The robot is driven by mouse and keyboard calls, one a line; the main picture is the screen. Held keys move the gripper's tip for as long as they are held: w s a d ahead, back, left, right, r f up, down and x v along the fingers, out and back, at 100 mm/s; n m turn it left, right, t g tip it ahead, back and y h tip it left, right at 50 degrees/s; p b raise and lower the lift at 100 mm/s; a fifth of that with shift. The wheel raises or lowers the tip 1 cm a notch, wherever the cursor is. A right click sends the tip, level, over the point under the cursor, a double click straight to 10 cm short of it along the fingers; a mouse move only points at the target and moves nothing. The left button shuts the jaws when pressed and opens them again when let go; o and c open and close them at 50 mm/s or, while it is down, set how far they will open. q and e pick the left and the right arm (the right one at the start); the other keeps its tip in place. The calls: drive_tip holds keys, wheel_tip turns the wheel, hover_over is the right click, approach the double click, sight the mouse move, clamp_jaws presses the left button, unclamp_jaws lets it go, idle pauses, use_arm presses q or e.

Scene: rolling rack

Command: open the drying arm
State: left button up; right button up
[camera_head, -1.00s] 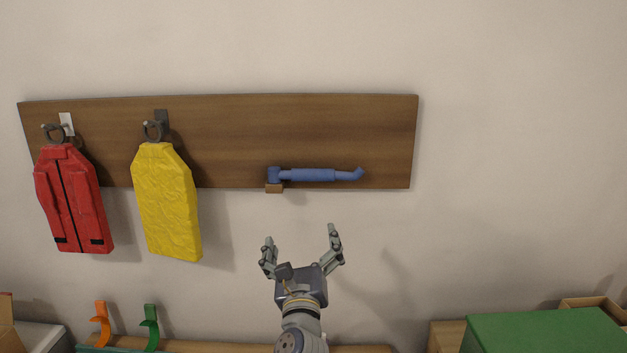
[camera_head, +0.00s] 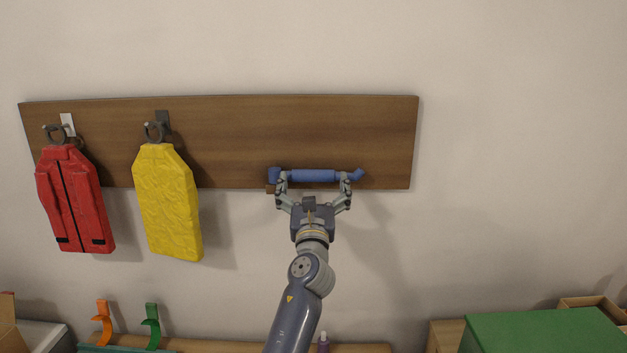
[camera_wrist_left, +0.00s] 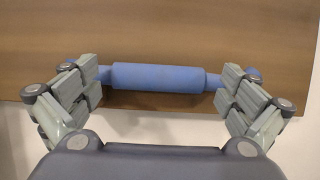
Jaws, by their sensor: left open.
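The blue drying arm (camera_head: 313,176) lies level along the lower edge of the wooden wall board (camera_head: 300,130), folded close to it. Its pivot end (camera_head: 274,175) is at the left and its bent tip (camera_head: 358,174) at the right. My left gripper (camera_head: 313,181) is open, with one finger near each end of the arm's thick middle sleeve. In the left wrist view the sleeve (camera_wrist_left: 158,77) shows between the spread fingers. I cannot tell whether the fingers touch the bar. My right gripper is not in view.
A red garment (camera_head: 75,200) and a yellow one (camera_head: 168,203) hang from hooks at the board's left. Orange (camera_head: 102,323) and green (camera_head: 151,326) hooks stand below them. A green box (camera_head: 545,332) is at lower right. The wall right of the board is clear.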

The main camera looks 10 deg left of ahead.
use_arm(q)
drive_tip(key=shift+w+r, duration=0.1)
drive_tip(key=shift+w, duration=0.2)
drive_tip(key=shift+s+a+r, duration=0.1)
drive_tip(key=shift+s, duration=0.05)
drive_tip(key=c, duration=1.4)
drive_tip(key=shift+c, duration=0.2)
drive_tip(key=shift+r, duration=0.1)
